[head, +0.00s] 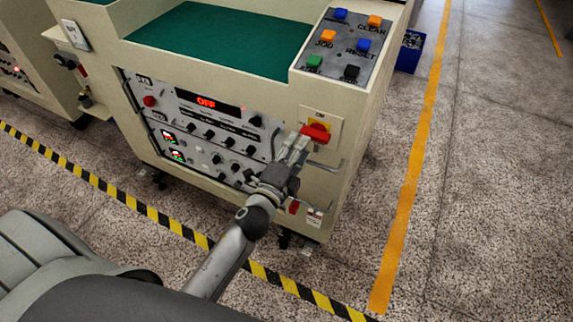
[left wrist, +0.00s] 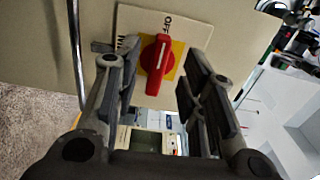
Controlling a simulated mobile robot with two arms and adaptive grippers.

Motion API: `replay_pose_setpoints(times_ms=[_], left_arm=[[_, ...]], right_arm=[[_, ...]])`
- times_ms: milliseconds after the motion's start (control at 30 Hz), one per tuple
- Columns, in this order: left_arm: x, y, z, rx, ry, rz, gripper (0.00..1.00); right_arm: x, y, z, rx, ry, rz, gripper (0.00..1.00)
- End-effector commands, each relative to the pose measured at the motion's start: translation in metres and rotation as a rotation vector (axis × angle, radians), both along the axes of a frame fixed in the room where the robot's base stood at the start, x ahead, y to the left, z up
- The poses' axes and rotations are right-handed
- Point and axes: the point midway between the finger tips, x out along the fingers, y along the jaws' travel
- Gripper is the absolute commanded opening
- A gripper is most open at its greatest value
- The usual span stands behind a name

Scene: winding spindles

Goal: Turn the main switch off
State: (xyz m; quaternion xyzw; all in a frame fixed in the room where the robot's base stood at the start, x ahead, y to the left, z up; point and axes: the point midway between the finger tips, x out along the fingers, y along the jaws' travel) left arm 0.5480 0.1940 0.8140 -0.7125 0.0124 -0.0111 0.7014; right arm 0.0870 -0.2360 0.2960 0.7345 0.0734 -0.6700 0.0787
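The main switch (head: 316,132) is a red rotary knob on a yellow plate at the front right of the cream machine (head: 330,180). In the left wrist view the switch (left wrist: 157,62) shows a white line that points toward the printed OFF label. The red display (head: 206,102) on the panel reads OFF. My left gripper (head: 297,146) is at the switch. In the left wrist view the gripper (left wrist: 165,80) is open, with one finger on each side of the knob and gaps visible. My right gripper is not in view.
A button panel (head: 343,47) tops the machine's right end. Black knobs (head: 209,134) fill the front panel left of my gripper. A metal handle (head: 327,166) sits just below the switch. A blue crate (head: 409,52) stands behind. The floor right of the orange line (head: 408,185) is clear.

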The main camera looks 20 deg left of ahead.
Motion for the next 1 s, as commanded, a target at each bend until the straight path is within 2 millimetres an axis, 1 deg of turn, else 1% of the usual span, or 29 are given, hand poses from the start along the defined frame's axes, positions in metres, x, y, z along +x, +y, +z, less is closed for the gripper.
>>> replay_pose_setpoints(times_ms=[33,200,300,400,600,1000], left_arm=[[-0.011,0.0,-0.001,-0.002,0.003,0.0,0.38],[-0.041,0.001,-0.001,-0.003,0.002,0.001,0.38],[-0.054,0.001,-0.001,-0.003,0.002,0.001,0.38],[-0.063,0.002,-0.001,-0.002,0.001,0.001,0.38],[-0.071,0.002,0.0,-0.001,0.0,0.0,0.38],[-0.07,0.002,0.0,-0.001,0.0,-0.001,0.38]], right_arm=[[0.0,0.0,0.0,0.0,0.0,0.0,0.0],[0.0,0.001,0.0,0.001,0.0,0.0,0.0],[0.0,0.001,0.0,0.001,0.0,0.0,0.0],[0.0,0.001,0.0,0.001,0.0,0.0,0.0],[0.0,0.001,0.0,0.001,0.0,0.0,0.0],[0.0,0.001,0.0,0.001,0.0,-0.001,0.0]])
